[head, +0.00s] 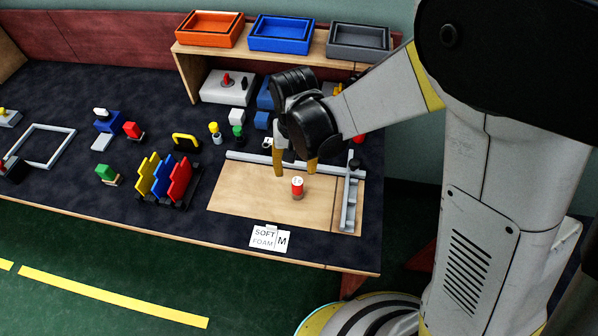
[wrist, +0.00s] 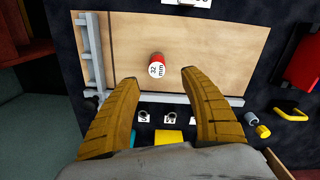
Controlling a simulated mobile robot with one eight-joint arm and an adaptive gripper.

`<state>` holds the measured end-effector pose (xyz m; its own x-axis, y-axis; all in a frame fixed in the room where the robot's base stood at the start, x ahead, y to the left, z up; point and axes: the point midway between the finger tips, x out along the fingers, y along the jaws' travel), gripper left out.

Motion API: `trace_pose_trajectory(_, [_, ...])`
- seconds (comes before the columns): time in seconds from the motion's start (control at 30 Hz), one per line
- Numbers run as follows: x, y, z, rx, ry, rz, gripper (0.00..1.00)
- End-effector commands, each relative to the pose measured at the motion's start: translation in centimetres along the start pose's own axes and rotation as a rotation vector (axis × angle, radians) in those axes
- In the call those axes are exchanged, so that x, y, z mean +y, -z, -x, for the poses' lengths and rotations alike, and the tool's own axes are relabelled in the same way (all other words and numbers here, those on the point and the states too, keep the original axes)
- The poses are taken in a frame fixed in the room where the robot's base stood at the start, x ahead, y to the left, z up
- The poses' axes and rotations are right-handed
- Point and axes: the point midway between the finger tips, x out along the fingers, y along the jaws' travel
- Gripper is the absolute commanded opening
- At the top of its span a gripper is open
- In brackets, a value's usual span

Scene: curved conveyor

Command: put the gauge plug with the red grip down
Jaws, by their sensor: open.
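The gauge plug with the red grip (head: 298,187) stands upright on the pale wooden board (head: 240,196), with a grey foot and a white top. In the wrist view the plug (wrist: 157,66) shows a "32 mm" label on its top. My gripper (head: 295,170) is open and empty, just behind and above the plug in the head view. In the wrist view the plug is just beyond the gap between the yellow fingertips (wrist: 160,77), with no contact visible.
Grey rails (head: 350,200) edge the board at its back and right. A "SOFT FOAM M" card (head: 270,239) lies in front. Coloured upright plates (head: 165,180) stand to the left, and small parts stand behind. Orange, blue and grey trays (head: 280,34) sit on the shelf. The board around the plug is clear.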

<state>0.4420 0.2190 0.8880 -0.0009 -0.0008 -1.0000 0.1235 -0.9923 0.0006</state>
Motion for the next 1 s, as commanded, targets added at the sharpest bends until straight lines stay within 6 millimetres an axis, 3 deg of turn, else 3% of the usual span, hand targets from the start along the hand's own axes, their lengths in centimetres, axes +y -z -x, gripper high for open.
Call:
trace_pose_trajectory(0.1, [0.0, 0.1, -2.5, 0.001, 0.000, 0.000, 0.53])
trace_pose_trajectory(0.37, [0.2, 0.0, -4.9, 0.002, 0.000, -0.001, 0.53])
trace_pose_trajectory(0.6, [0.5, -0.2, -8.6, 0.002, 0.001, -0.001, 0.53])
trace_pose_trajectory(0.87, [0.5, -0.2, -8.8, 0.002, 0.001, -0.001, 0.53])
trace_pose_trajectory(1.0, [0.5, -0.2, -8.8, 0.002, 0.001, -0.001, 0.12])
